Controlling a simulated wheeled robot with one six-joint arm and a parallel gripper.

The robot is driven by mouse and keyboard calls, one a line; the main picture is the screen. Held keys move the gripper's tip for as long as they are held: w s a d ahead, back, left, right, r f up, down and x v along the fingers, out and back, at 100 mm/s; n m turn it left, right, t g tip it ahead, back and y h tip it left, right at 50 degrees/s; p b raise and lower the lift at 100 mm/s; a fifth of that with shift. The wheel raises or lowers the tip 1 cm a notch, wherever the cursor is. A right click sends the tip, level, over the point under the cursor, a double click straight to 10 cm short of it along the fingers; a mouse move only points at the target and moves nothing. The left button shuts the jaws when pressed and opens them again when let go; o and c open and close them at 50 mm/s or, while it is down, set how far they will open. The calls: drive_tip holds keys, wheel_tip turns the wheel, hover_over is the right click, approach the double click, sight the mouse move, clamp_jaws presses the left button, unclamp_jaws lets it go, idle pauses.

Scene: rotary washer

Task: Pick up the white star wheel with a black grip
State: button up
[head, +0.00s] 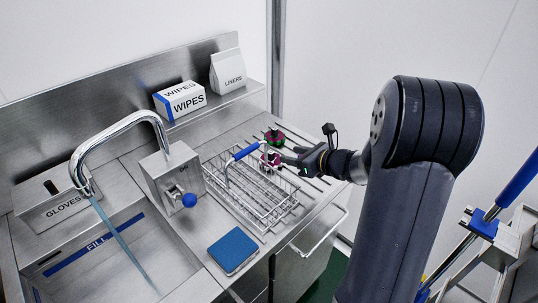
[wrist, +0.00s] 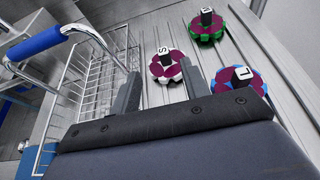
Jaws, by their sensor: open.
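The white star wheel (wrist: 167,68) has a purple top face and an upright black grip with an S on its end. In the wrist view it lies on the ribbed metal drainboard, framed between the two fingers of my gripper (wrist: 161,72). My gripper is open and empty; I cannot tell how far its fingertips are from the wheel. In the head view the wheel (head: 267,160) is partly hidden beside the basket handle and my gripper (head: 281,158).
A green wheel (wrist: 208,32) lies behind and a blue wheel (wrist: 247,84), marked L, lies to the right, partly covered by my gripper. A wire basket (head: 262,193) with a blue-sleeved handle (wrist: 36,43) stands close on the left. A blue sponge (head: 233,251) lies in front.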

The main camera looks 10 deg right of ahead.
sight(272, 152)
drive_tip(key=x, duration=0.4)
drive_tip(key=shift+a+f, duration=0.1)
drive_tip(key=shift+d+f+p+x, duration=0.15)
drive_tip(key=shift+p+x, duration=0.15)
drive_tip(key=shift+x, duration=1)
drive_tip(key=shift+d+f+p+x, duration=0.1)
drive_tip(key=shift+p+x, duration=0.15)
drive_tip(key=shift+x, duration=1.1)
drive_tip(key=shift+c, duration=0.2)
clamp_jaws()
